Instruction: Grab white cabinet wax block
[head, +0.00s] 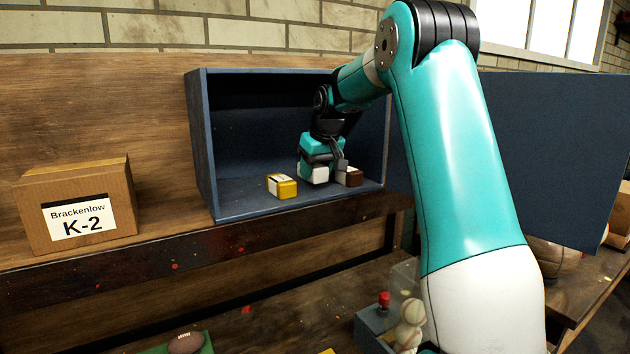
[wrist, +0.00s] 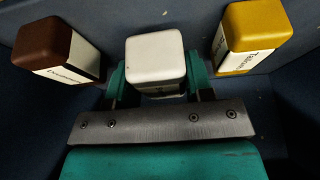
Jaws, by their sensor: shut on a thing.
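The white wax block (wrist: 155,58) sits between the two teal fingers of my gripper (wrist: 160,82) in the wrist view. In the head view my gripper (head: 325,172) reaches down inside the blue cabinet (head: 203,150). The white block (head: 312,174) shows there partly behind the gripper, low near the cabinet floor; I cannot tell whether it touches the floor. My gripper is shut on the white block. The cabinet door (head: 550,150) stands open to the right.
A yellow block (head: 282,186) lies left of my gripper in the head view, and a brown block (head: 349,177) lies close on its right. A cardboard box (head: 75,205) labelled Brackenlow K-2 stands left of the cabinet. The cabinet's left floor is clear.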

